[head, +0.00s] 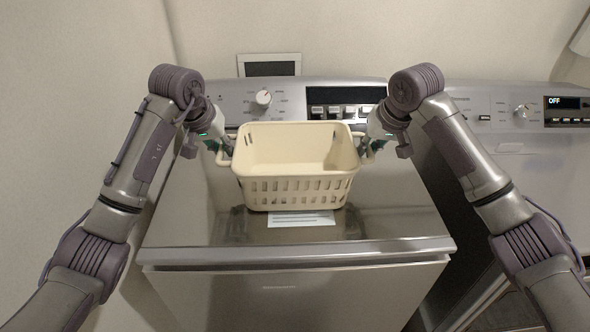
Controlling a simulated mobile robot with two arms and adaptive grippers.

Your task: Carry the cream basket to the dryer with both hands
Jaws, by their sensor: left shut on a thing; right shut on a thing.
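The cream basket (300,190) is in the middle of the head view, upright and empty as far as I can see. It is over the top of the silver machine in front of me. I cannot tell whether its bottom touches that top or is just above it. My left gripper (226,150) is shut on the basket's left handle. My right gripper (368,150) is shut on its right handle. The fingertips are small and partly hidden by the handles. A second machine, probably the dryer (535,165), stands at the right with a display reading OFF.
The silver washer (190,215) has a knob and a dark button panel at its back. A paper label (300,219) lies on its top, in front of the basket. A wall is close on the left. A dark gap separates the two machines.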

